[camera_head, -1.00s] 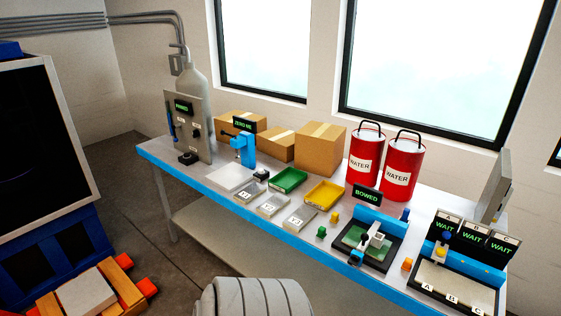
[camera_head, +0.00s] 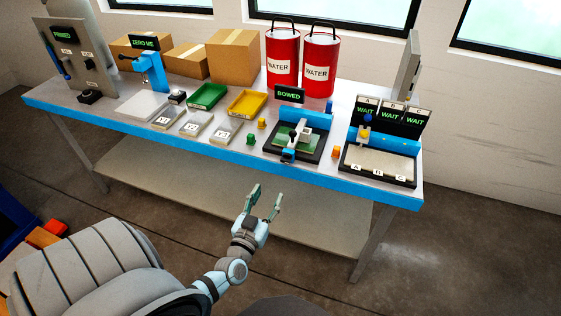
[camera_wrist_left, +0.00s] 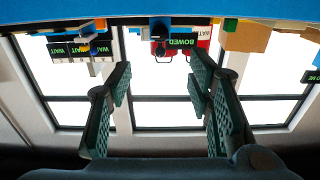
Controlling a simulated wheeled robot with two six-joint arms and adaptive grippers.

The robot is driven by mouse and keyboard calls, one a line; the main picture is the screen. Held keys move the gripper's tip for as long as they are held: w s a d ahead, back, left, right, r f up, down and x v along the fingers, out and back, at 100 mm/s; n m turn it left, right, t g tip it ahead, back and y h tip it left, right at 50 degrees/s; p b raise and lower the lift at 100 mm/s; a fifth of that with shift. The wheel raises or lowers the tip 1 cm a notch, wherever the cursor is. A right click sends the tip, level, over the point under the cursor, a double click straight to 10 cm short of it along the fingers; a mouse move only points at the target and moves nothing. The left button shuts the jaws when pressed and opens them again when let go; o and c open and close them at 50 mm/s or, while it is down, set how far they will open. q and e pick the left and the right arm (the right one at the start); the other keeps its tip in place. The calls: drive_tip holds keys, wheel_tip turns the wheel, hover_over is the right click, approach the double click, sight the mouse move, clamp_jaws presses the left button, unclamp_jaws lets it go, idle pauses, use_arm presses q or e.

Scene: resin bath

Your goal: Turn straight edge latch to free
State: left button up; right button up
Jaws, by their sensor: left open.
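The fixture (camera_head: 278,143) under the BOWED sign (camera_head: 290,95) stands near the table's front edge. It has a dark base, a green plate (camera_head: 304,138) and a blue back block. A pale straight bar (camera_head: 294,136) lies across the plate, with a small blue-and-dark part (camera_head: 288,156) at its front end. I cannot tell which part is the latch or how it is turned. My left gripper (camera_head: 266,188) is open and empty, in front of the table and below its edge, apart from the fixture. It also shows open in the left wrist view (camera_wrist_left: 160,80). My right gripper is out of view.
Small yellow (camera_head: 262,124), green (camera_head: 251,139) and orange (camera_head: 335,153) blocks flank the fixture. A WAIT station (camera_head: 409,179) stands to the right. Red water cans (camera_head: 319,66) stand behind. Trays (camera_head: 247,102) lie to the left. The table's blue front edge (camera_head: 200,152) lies beyond the gripper.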

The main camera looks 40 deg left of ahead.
sight(285, 161)
use_arm(q)
drive_tip(key=b+x, duration=0.4)
drive_tip(key=x, duration=1)
drive_tip(key=shift+a+r, duration=0.1)
